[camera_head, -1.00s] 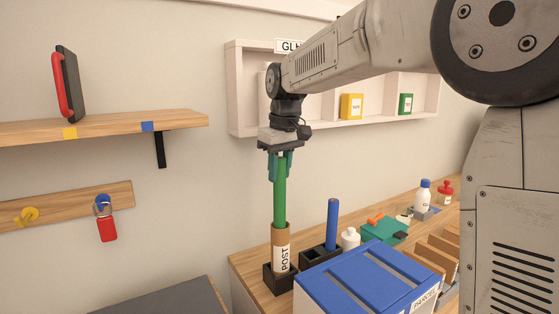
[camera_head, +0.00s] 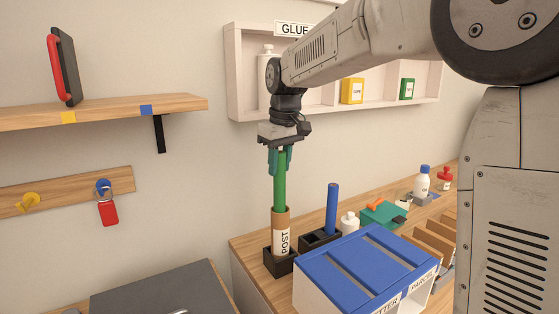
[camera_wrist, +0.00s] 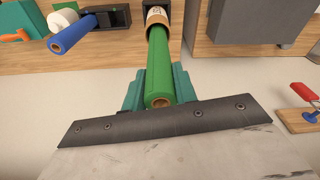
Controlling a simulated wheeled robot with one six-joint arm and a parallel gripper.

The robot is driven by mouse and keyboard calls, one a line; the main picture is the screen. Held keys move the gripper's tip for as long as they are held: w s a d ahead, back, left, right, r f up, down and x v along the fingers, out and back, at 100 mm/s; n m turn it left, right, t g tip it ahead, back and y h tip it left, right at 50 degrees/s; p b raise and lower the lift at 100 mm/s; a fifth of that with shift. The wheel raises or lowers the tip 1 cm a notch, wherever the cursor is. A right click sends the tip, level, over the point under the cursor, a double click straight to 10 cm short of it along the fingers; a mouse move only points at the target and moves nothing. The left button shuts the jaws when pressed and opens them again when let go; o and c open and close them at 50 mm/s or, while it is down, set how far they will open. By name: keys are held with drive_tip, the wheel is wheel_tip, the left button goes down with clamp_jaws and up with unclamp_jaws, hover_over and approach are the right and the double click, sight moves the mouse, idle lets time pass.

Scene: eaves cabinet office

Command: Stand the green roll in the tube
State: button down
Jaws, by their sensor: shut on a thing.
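The green roll (camera_head: 280,183) is upright, with its lower end inside the mouth of the brown tube marked POST (camera_head: 281,234). The tube stands upright in a black holder (camera_head: 279,261) on the wooden counter. My gripper (camera_head: 280,160) is shut on the roll near its upper end, above the tube. In the wrist view the green roll (camera_wrist: 159,72) runs between the teal fingers (camera_wrist: 155,90) toward the tube mouth (camera_wrist: 157,14). The roll's lower end is hidden inside the tube.
A blue roll (camera_head: 332,208) stands in a black holder (camera_head: 320,241) close right. A blue-topped box (camera_head: 365,265) is in front. A wooden shelf (camera_head: 100,122) is on the left wall.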

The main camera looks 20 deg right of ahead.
sight(279, 197)
drive_tip(key=shift+f, duration=4.85)
drive_tip(key=c, duration=0.6)
unclamp_jaws()
drive_tip(key=shift+f, duration=0.1)
drive_tip(key=shift+r, duration=4.05)
drive_tip(key=shift+s+f, duration=0.1)
drive_tip(key=s+d+f+m, duration=0.1)
drive_tip(key=s+f, duration=0.1)
drive_tip(key=s, duration=0.9)
drive_tip(key=s+d+f+m, duration=0.1)
drive_tip(key=s+m, duration=0.1)
drive_tip(key=s, duration=1)
drive_tip(key=s+d+f+m, duration=0.1)
drive_tip(key=s+f, duration=0.1)
drive_tip(key=s, duration=1)
drive_tip(key=shift+d+f+h, duration=0.1)
drive_tip(key=shift+f+h, duration=0.2)
